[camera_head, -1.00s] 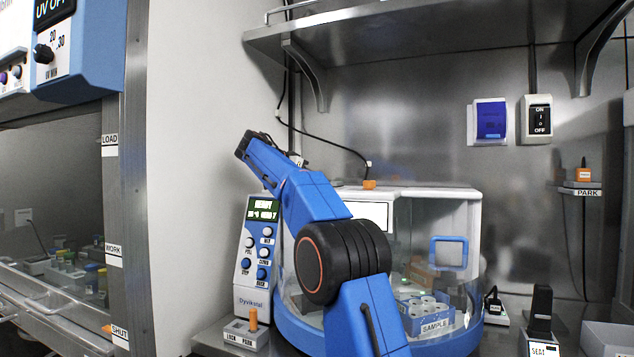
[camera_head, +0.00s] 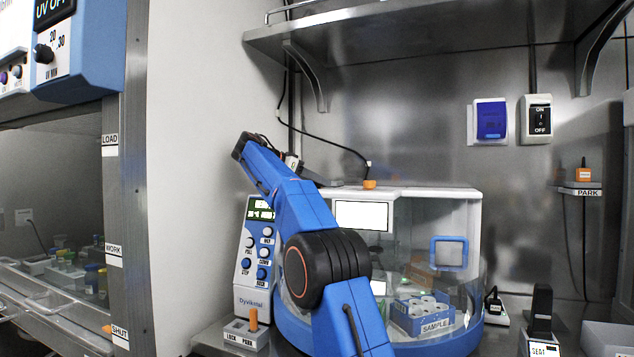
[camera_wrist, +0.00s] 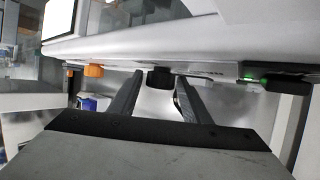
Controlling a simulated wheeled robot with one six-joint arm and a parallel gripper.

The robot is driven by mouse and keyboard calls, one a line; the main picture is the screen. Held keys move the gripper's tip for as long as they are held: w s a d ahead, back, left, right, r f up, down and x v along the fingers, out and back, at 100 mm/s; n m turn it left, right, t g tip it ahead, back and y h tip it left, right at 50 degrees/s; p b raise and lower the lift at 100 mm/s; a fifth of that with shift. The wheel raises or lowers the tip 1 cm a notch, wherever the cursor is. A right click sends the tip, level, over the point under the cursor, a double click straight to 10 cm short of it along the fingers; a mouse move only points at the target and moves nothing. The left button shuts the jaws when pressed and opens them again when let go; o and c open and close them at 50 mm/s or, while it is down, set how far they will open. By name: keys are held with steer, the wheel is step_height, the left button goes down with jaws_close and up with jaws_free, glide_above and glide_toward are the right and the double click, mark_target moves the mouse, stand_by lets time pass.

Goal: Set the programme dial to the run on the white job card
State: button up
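A black knob (camera_wrist: 160,79) shows in the wrist view against the edge of a white housing. My gripper (camera_wrist: 160,82) is open, with one finger on each side of the knob and small gaps visible. I cannot tell whether this knob is the programme dial; no markings on it are readable. In the head view my gripper is mostly hidden behind my arm, near the top of the white and blue machine (camera_head: 462,208). A white rectangular card or panel (camera_head: 362,216) is on the machine's front; no writing on it is legible.
A control panel (camera_head: 252,262) with a lit display and several buttons stands left of the machine, partly behind my arm. An orange piece (camera_head: 369,184) sits on the machine's top, close to the gripper. A steel shelf (camera_head: 420,32) overhangs above.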

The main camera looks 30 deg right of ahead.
steer(key=shift+r, duration=0.1)
steer(key=v, duration=1)
steer(key=shift+w+a, duration=0.1)
steer(key=shift+a, duration=0.2)
steer(key=shift+a+r, duration=0.25)
steer(key=shift+a, duration=0.4)
steer(key=shift+s, duration=0.2)
